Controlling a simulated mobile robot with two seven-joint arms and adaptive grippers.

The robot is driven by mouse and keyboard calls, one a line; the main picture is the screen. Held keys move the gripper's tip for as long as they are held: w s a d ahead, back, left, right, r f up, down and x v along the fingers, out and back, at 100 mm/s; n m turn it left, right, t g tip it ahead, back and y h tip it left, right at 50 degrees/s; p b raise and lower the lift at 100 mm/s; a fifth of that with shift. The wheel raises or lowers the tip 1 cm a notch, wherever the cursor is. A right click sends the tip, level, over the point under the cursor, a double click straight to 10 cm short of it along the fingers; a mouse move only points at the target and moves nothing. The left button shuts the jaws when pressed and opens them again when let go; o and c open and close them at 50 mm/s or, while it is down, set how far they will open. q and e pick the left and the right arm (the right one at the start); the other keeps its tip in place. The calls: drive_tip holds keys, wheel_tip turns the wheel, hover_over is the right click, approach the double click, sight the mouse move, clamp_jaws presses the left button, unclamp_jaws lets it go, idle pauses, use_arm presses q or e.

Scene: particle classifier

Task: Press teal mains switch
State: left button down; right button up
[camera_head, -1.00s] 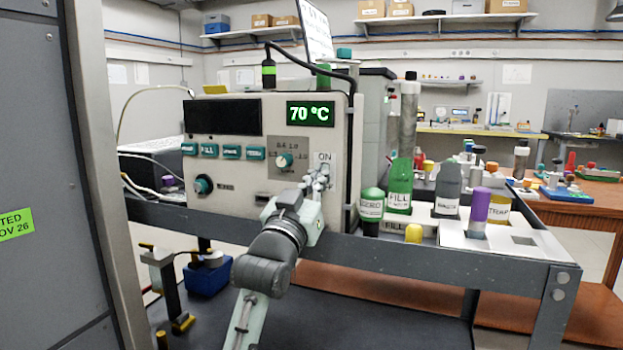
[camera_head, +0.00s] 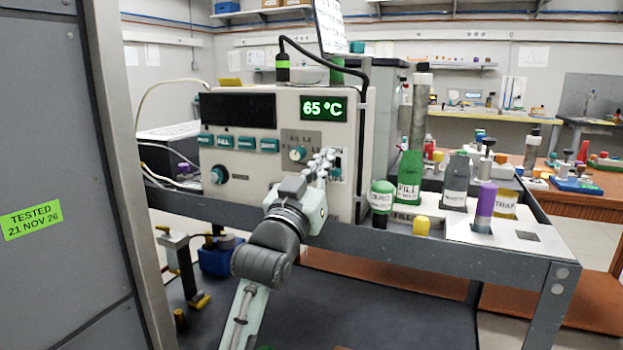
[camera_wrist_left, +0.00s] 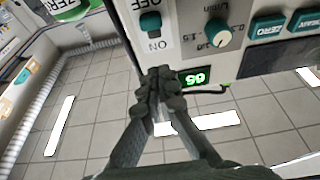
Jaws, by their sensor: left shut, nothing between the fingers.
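The teal mains switch (camera_head: 336,173) is on the right side of the cream instrument's front panel (camera_head: 262,188), beside my fingers. In the left wrist view the panel is upside down, and the switch (camera_wrist_left: 150,23) shows in a white plate with an ON label (camera_wrist_left: 157,45). My left gripper (camera_head: 325,157) is shut and empty, its fingertips in front of the panel just left of and above the switch. In the wrist view the fingertips (camera_wrist_left: 160,76) are on the ON-label side of the switch, apart from it in the picture. Whether they touch the panel is unclear. My right gripper is not in view.
The green display (camera_head: 323,108) reads 65 °C. Green (camera_head: 408,178), grey (camera_head: 456,182) and purple-capped (camera_head: 485,207) containers stand right of the instrument. A grey cabinet (camera_head: 60,130) is at far left.

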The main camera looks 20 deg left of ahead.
use_arm(q)
drive_tip(key=v, duration=0.6)
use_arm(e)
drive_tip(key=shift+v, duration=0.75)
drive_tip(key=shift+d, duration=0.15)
